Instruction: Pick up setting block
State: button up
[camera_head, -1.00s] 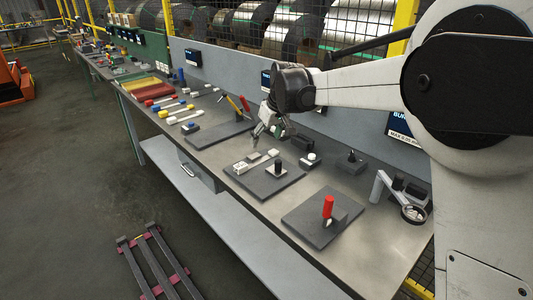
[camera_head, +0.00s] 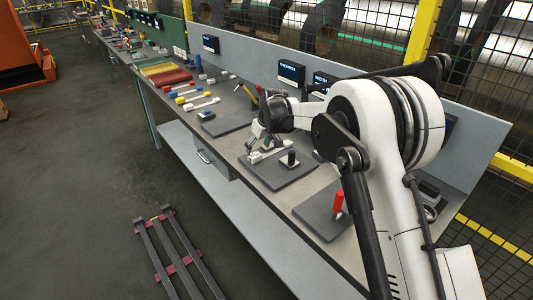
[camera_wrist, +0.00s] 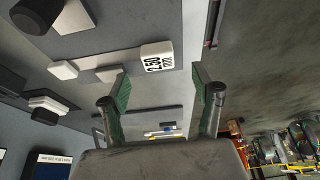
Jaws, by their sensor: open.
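A small white block with dark printed figures, apparently the setting block (camera_wrist: 157,56), shows ahead of my gripper (camera_wrist: 160,74) in the wrist view. It lies between the lines of the two fingers, nearer the left one. My gripper is open, with green-lined fingers apart and nothing between them. In the head view my gripper (camera_head: 261,143) is low over the left part of a dark pad (camera_head: 282,181). White pieces show on that pad, partly hidden by the fingers. I cannot tell whether a finger touches the block.
A black upright knob (camera_head: 291,158) stands on the same pad. Another pad (camera_head: 312,222) holds a red-handled piece (camera_head: 338,201) to the right. Coloured-handled tools (camera_head: 190,92) lie further left on the bench. The grey back panel (camera_head: 240,62) runs behind.

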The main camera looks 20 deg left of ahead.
aim_at(255, 154)
jog(key=shift+p+x, duration=0.45)
jog(key=shift+x, duration=2.75)
jog(key=shift+w, duration=0.15)
jog(key=shift+c, duration=0.5)
jog(key=c, duration=1.2)
jog(key=shift+r, duration=0.15)
jog(key=shift+r, duration=0.6)
notch_tip(255, 154, up, 3)
jog(key=shift+f+b, duration=0.1)
jog(key=shift+b, duration=0.25)
jog(key=s+a+r+b, duration=0.1)
jog(key=s+a+r, duration=0.4)
jog(key=s, duration=0.5)
jog(key=shift+s+a+r, duration=0.15)
jog(key=shift+a+r, duration=0.1)
jog(key=shift+r, duration=0.65)
